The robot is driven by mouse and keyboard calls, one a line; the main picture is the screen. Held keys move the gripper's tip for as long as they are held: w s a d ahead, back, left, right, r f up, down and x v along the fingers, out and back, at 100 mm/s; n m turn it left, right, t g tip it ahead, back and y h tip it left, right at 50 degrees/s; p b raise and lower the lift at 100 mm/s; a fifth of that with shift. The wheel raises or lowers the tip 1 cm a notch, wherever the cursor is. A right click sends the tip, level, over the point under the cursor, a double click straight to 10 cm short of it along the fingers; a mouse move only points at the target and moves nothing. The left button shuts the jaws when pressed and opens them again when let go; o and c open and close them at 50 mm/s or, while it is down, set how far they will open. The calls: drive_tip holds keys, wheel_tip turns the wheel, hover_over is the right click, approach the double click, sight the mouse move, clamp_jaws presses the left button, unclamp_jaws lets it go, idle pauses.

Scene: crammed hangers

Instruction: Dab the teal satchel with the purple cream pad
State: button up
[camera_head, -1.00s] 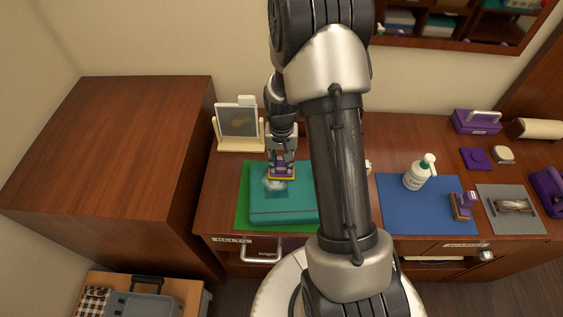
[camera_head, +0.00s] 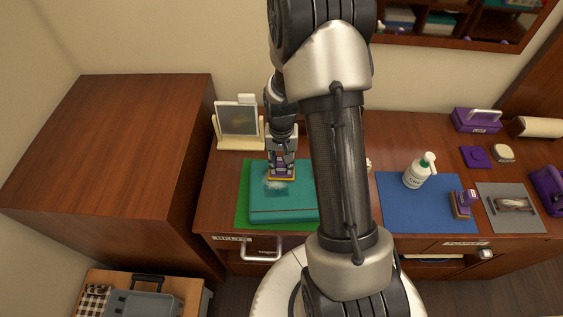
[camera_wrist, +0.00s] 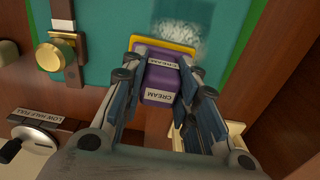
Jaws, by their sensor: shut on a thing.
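The teal satchel (camera_head: 287,207) lies flat on a green mat (camera_head: 243,212). It also fills the top of the wrist view (camera_wrist: 108,25). A whitish smeared patch (camera_head: 275,185) shows on the satchel, just beyond the pad's edge in the wrist view (camera_wrist: 180,35). My gripper (camera_head: 282,163) is shut on the purple cream pad (camera_wrist: 160,78), labelled CREAM, which has a yellow edge. The pad is at the satchel's far side, beside the patch. I cannot tell whether its underside touches the satchel.
A framed stand (camera_head: 238,125) is behind the mat. To the right, a white pump bottle (camera_head: 416,173) and a purple-handled stamp-like tool (camera_head: 462,203) stand on a blue mat (camera_head: 395,215). A grey mat (camera_head: 500,222) with a brush lies further right. A tall brown cabinet (camera_head: 110,135) is at left.

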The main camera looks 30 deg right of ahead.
drive_tip(key=shift+w+d+r, duration=0.1)
drive_tip(key=shift+w+d, duration=0.25)
drive_tip(key=shift+w, duration=0.2)
drive_tip(key=shift+s+a, duration=0.1)
drive_tip(key=shift+s+a, duration=0.4)
drive_tip(key=shift+s, duration=0.3)
drive_tip(key=shift+r+p, duration=0.5)
drive_tip(key=shift+r, duration=0.15)
